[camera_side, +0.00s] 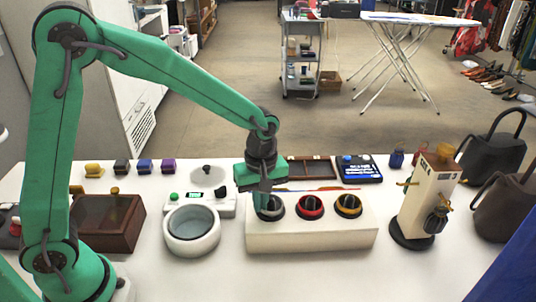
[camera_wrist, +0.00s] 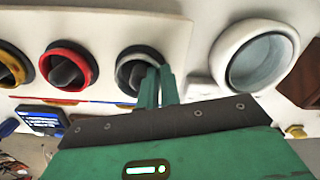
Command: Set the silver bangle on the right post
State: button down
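The silver bangle (camera_side: 271,214) sits in the left recess of a long white block (camera_side: 312,238). It also shows in the wrist view (camera_wrist: 122,72). My gripper (camera_side: 264,208) points down at this bangle. In the wrist view its two fingers (camera_wrist: 158,70) lie close together across the bangle's near rim, with a narrow gap. Whether they grip the rim cannot be told. A cream stand (camera_side: 428,190) on a dark round base stands to the right. Wooden pegs stick out on its left (camera_side: 406,183) and right (camera_side: 448,207). A dark object (camera_side: 436,219) hangs at its right side.
A red bangle (camera_side: 310,207) and a gold one (camera_side: 348,206) sit in the block's other recesses. A round white bowl (camera_side: 191,231) and a brown box (camera_side: 107,222) are left of it. Dark bags (camera_side: 508,205) stand beyond the stand. Table between block and stand is clear.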

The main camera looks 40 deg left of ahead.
jog(key=shift+f, duration=0.15)
jog(key=c, duration=1.9)
grip_release()
jog(key=shift+r, duration=0.2)
jog(key=shift+w+r, duration=0.15)
jog(key=shift+r, duration=0.75)
notch_tip(320, 180, up, 9)
jog(key=s+a+r+m+t, duration=0.2)
jog(key=s+a+m, duration=0.3)
jog(key=s, duration=0.3)
jog(key=s+a+r+m+t, duration=0.2)
jog(key=s+a+m+t, duration=0.2)
jog(key=s, duration=0.5)
jog(key=a+m, duration=0.2)
jog(key=m, duration=0.1)
jog(key=shift+a+r+m, duration=0.15)
jog(key=shift+r+m, duration=0.15)
jog(key=shift+r, duration=0.05)
